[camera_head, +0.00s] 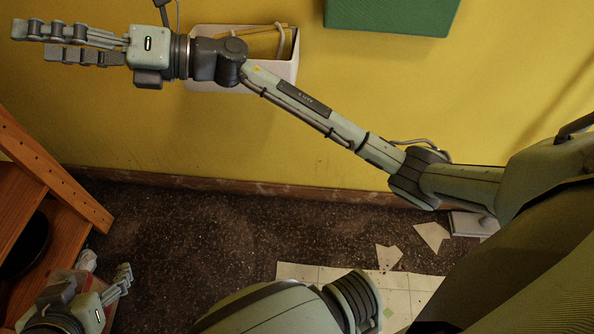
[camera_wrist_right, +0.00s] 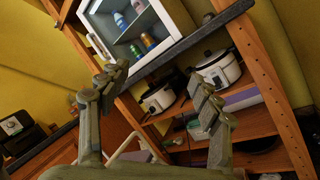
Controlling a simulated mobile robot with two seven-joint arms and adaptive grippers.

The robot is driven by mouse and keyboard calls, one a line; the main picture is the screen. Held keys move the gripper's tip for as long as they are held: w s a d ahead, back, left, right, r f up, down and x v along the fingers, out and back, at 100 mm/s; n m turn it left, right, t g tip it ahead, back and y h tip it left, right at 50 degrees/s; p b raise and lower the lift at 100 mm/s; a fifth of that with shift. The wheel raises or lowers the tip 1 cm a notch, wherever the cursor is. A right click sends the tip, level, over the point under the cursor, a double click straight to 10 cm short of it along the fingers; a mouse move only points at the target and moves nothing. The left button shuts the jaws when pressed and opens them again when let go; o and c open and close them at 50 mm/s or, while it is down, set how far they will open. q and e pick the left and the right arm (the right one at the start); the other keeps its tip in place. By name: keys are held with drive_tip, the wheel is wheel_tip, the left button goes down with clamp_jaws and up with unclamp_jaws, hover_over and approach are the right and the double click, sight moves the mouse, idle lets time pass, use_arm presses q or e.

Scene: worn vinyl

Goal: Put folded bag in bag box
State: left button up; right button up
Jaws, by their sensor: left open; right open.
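A pale open-topped box (camera_head: 285,75) is against the yellow wall at the top centre of the head view, with tan strips or a handle showing inside. It may be the bag box. My right gripper (camera_head: 32,42) is open and empty, left of this box, its arm crossing in front of it. In the right wrist view the right gripper (camera_wrist_right: 160,88) has its fingers apart with nothing between them. My left gripper (camera_head: 118,284) is open at the lower left, beside a pale and red crumpled item (camera_head: 66,277) that I cannot identify. I cannot make out a folded bag clearly.
A wooden shelf unit (camera_head: 50,175) stands at the left edge, with a dark round object on it. A green box (camera_head: 390,12) is at the top. Pale scraps (camera_head: 432,236) lie on the dark floor. The right wrist view shows rice cookers (camera_wrist_right: 218,68) and a glass-fronted cabinet (camera_wrist_right: 137,30).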

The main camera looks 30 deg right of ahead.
drive_tip(key=w+d+f+m+t+h, duration=0.1)
drive_tip(key=d+f+m+t+h, duration=0.4)
drive_tip(key=d+m+t+h, duration=0.65)
drive_tip(key=d+f+m+t+h, duration=0.3)
drive_tip(key=d+m, duration=0.5)
drive_tip(key=m, duration=0.9)
drive_tip(key=s+d+f+m+g+h, duration=0.2)
drive_tip(key=s+d+f+m+g, duration=0.2)
drive_tip(key=s+f, duration=0.5)
drive_tip(key=s+d+f+m+g+h, duration=0.3)
drive_tip(key=s+d+f+m+g, duration=0.2)
drive_tip(key=s+f, duration=0.5)
wheel_tip(320, 180, down, 2)
drive_tip(key=shift+s+d+f+m+g+h, duration=0.15)
drive_tip(key=shift+m+g+h, duration=0.25)
drive_tip(key=shift+g, duration=0.75)
